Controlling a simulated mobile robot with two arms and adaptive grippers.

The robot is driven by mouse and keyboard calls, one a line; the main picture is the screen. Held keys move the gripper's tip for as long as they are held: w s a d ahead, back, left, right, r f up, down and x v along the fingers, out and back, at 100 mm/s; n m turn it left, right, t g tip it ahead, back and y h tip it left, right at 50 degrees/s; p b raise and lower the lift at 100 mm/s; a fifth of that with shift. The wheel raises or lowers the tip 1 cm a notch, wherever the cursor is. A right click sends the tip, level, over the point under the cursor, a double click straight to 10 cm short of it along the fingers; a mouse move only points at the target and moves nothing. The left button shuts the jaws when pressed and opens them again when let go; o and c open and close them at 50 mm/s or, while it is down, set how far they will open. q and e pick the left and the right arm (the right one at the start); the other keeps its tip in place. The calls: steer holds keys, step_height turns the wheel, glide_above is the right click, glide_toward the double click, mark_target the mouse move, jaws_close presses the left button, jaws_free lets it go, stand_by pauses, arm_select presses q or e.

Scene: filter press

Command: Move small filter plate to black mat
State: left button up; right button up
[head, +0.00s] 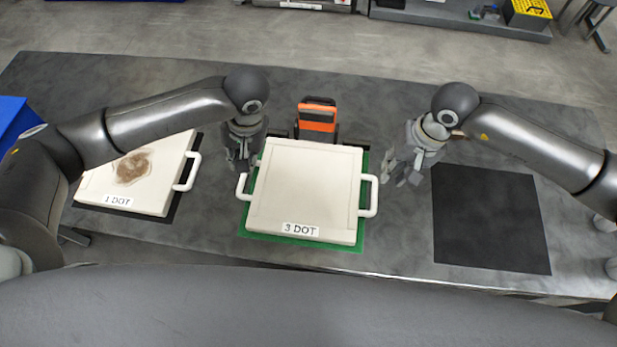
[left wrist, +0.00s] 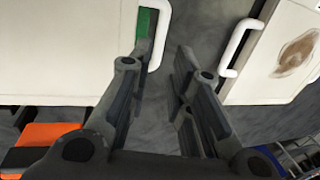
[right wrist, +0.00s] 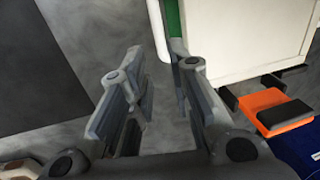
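A white filter plate labelled "3 DOT" (head: 305,190) lies flat on a green mat (head: 290,242), with a white handle on each side. Another white plate labelled "1 DOT" (head: 112,190), with a brown stain, lies at the left, partly behind my left arm. An empty black mat (head: 490,220) lies at the right. My left gripper (head: 240,163) is open beside the "3 DOT" plate's left handle, which shows in the left wrist view (left wrist: 161,32). My right gripper (head: 396,172) is open beside its right handle, also in the right wrist view (right wrist: 158,30). Neither holds anything.
An orange and black device (head: 317,118) stands just behind the "3 DOT" plate. A dark mat edge (head: 182,200) shows under the "1 DOT" plate. A blue container (head: 12,118) is at the far left. The grey table (head: 395,235) is bare between the green and black mats.

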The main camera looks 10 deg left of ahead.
mark_target(243, 179)
arm_select(q)
steer(key=shift+s, duration=0.15)
arm_select(e)
steer(key=shift+s, duration=0.15)
